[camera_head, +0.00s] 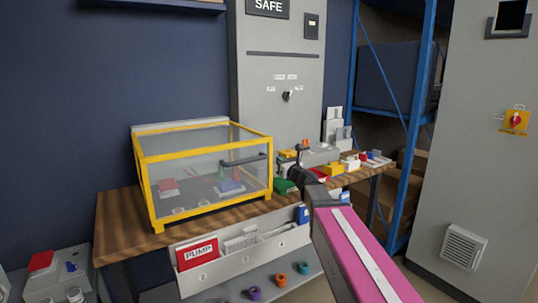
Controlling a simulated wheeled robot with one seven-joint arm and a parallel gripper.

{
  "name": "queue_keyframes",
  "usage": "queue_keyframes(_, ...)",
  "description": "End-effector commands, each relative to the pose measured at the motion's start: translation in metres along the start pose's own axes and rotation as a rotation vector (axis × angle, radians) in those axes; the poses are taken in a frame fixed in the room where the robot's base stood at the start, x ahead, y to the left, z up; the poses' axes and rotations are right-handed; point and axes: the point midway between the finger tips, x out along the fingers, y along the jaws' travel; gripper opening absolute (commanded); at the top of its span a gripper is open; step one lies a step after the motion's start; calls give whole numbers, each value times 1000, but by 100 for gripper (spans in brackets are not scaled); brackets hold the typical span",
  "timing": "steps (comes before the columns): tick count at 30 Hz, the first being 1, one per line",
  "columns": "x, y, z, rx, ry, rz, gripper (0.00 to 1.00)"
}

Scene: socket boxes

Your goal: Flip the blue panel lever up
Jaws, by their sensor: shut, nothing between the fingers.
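I cannot clearly tell which thing is the blue panel lever. A small blue piece (72,266) stands on a light grey unit at the lower left, right of a red block. My arm reaches in from the lower right, with a magenta link. My gripper (301,151) is small and dark, over the bench right of the case. It is shut and empty, and apart from both blue pieces.
The wooden bench (118,222) holds the case and several small coloured parts at its right. Bins with a red PUMP folder (197,253) hang at its front. Several coloured rings lie on a lower shelf. A blue rack (413,130) and grey cabinet (470,150) stand at the right.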

Motion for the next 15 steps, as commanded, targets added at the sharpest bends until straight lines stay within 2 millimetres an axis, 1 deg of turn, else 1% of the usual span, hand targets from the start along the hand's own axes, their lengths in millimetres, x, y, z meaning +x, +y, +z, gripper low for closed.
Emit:
queue_keyframes(5, 9, -1, 0, -1, 0, 0, 0)
queue_keyframes(8, 20, -1, 0, -1, 0, 0, 0)
queue_keyframes(15, 60, -1, 0, -1, 0, 1, 0)
